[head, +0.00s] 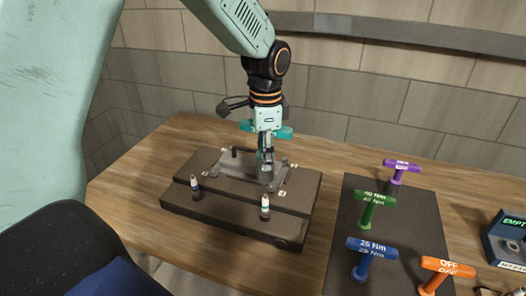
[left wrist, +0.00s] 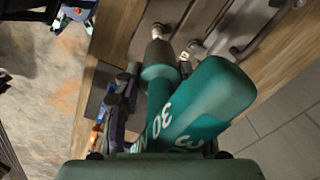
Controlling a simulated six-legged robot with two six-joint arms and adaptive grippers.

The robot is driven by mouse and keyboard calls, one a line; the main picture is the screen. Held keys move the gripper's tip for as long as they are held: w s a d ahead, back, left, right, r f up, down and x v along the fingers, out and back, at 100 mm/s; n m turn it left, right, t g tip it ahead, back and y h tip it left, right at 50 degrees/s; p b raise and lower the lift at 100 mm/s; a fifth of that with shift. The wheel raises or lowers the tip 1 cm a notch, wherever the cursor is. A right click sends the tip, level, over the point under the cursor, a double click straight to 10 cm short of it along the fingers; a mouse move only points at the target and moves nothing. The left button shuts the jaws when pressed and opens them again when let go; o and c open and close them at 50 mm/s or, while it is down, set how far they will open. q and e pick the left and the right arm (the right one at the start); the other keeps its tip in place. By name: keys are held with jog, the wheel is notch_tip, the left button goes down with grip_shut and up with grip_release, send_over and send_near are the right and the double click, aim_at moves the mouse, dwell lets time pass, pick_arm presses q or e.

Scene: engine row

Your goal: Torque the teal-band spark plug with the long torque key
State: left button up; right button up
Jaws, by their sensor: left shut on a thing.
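A teal T-handled key (head: 285,132) is held in my left gripper (head: 267,136), which is shut on it above the engine block (head: 235,222). The key's shaft points down, and its lower end is close to the block's upper part; I cannot tell whether it sits on a plug there. A pale plug with a greenish band (head: 265,207) stands upright at the block's front. Another pale plug with a dark band (head: 195,186) stands to its left. My right gripper is out of view.
A dark mat (head: 340,235) to the right holds a purple key (head: 401,168), a green "40 Nm" key (head: 375,204), a blue "25 Nm" key (head: 368,250) and an orange "OFF" key (head: 443,268). A box marked "EMPTY" (head: 506,244) stands at the right edge. A block wall closes the back.

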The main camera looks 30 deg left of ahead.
aim_at(266, 195)
pick_arm(q)
jog(key=shift+w+d+r, duration=0.1)
jog(key=shift+w+d, duration=0.05)
jog(key=shift+s+r, duration=0.1)
jog(key=shift+s, duration=0.15)
jog(key=shift+f, duration=0.3)
jog(key=shift+f+b, duration=0.7)
jog(key=shift+f, duration=1.15)
jog(key=shift+w+f+b, duration=0.2)
jog(key=shift+f+b, duration=0.2)
jog(key=shift+f, duration=0.65)
jog(key=shift+s+f+b, duration=0.2)
jog(key=shift+f+b, duration=0.15)
jog(key=shift+f, duration=0.5)
jog(key=shift+w+f+b, duration=0.2)
jog(key=shift+f+b, duration=0.25)
jog(key=shift+f, duration=0.8)
jog(key=shift+s+f+b, duration=0.2)
jog(key=shift+f+b, duration=0.15)
jog(key=shift+f, duration=0.35)
jog(key=shift+w+f, duration=0.2)
jog(key=shift+f, duration=0.15)
jog(key=shift+s, duration=0.15)
jog(key=shift+f, duration=0.25)
